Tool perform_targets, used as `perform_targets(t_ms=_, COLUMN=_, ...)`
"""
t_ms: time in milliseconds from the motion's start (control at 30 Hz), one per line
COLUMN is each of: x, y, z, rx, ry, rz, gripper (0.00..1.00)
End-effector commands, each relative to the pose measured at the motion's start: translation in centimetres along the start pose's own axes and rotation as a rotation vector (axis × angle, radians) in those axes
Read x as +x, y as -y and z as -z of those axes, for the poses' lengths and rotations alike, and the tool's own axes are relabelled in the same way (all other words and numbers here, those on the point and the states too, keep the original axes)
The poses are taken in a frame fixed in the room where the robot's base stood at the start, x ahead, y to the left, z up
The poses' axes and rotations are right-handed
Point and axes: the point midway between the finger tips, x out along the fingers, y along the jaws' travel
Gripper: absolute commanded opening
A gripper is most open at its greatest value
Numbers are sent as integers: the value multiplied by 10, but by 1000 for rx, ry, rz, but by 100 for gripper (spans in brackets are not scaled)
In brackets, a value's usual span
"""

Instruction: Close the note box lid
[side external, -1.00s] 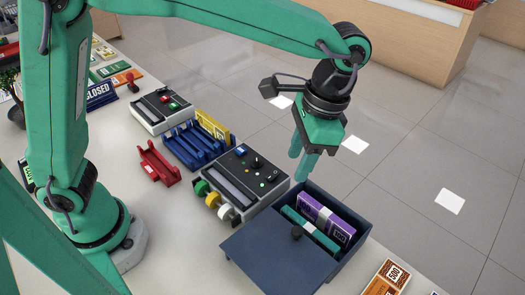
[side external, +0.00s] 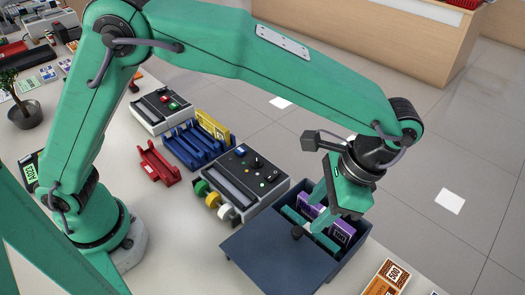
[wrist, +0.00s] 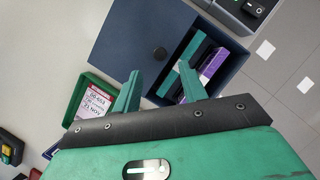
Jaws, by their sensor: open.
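The dark blue note box (side external: 350,258) stands open on the counter. A purple note bundle (side external: 338,229) and a teal bundle (side external: 325,242) lie inside. Its flat blue lid (side external: 272,262) extends to the left of the opening, with a black knob (side external: 297,232) near the opening-side edge. My gripper (side external: 318,212) is open and empty above the box, fingers pointing down, partly hiding the bundles. In the wrist view the lid (wrist: 130,35) and knob (wrist: 160,53) show beyond my open fingers (wrist: 160,83), the knob lying roughly between their lines. I see no contact with the knob.
A counting machine (side external: 245,180) with coloured rollers stands close behind the box. Blue racks (side external: 190,147), a red holder (side external: 158,163) and another device (side external: 162,109) stand further left. Orange notes (side external: 388,279) lie to the right. A green tray (wrist: 88,98) shows in the wrist view.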

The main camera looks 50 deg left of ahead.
Motion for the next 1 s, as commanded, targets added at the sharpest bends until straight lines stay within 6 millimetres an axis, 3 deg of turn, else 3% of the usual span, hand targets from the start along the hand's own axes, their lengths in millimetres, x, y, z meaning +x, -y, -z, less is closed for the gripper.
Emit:
perform_targets(t_ms=500, x=57, y=0, z=0, rx=0, ry=2, rz=0, gripper=42)
perform_targets(t_ms=900, x=63, y=0, z=0, rx=0, ry=0, rz=0, gripper=42)
perform_targets(t_ms=1000, x=63, y=0, z=0, rx=0, ry=0, rz=0, gripper=25)
